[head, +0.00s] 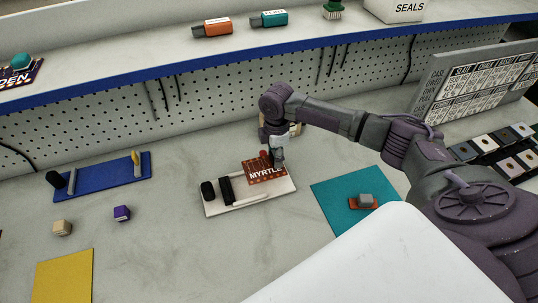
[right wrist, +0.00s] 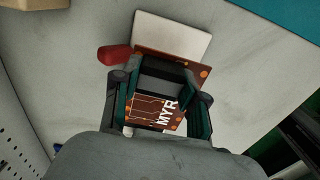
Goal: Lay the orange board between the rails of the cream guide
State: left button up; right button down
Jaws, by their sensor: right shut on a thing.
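The orange board (head: 262,173), marked MYRTLE, is over the right part of the cream guide (head: 214,208) in the head view. My right gripper (head: 278,160) is shut on the board at its far right side. In the right wrist view the board (right wrist: 148,110) shows between and beyond the fingers, with the cream guide (right wrist: 180,32) past it. I cannot tell whether the board touches the guide or hangs just above it. The gripper hides part of the rails. My left gripper is not in view.
A blue guide (head: 100,178) lies further left. A teal mat (head: 330,198) with a small orange and grey part (head: 363,201) is at right. Purple (head: 122,213) and tan (head: 62,228) cubes stand left.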

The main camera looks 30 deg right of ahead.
dwell(0.4)
jog(key=shift+d+r+p, duration=0.1)
jog(key=shift+p, duration=0.5)
notch_tip(320, 180, down, 4)
jog(key=shift+r+b, duration=0.1)
jog(key=shift+b, duration=0.95)
jog(key=shift+f, duration=0.6)
jog(key=shift+f, duration=0.55)
jog(key=c, duration=0.5)
grip_release()
jog(key=shift+c, duration=0.2)
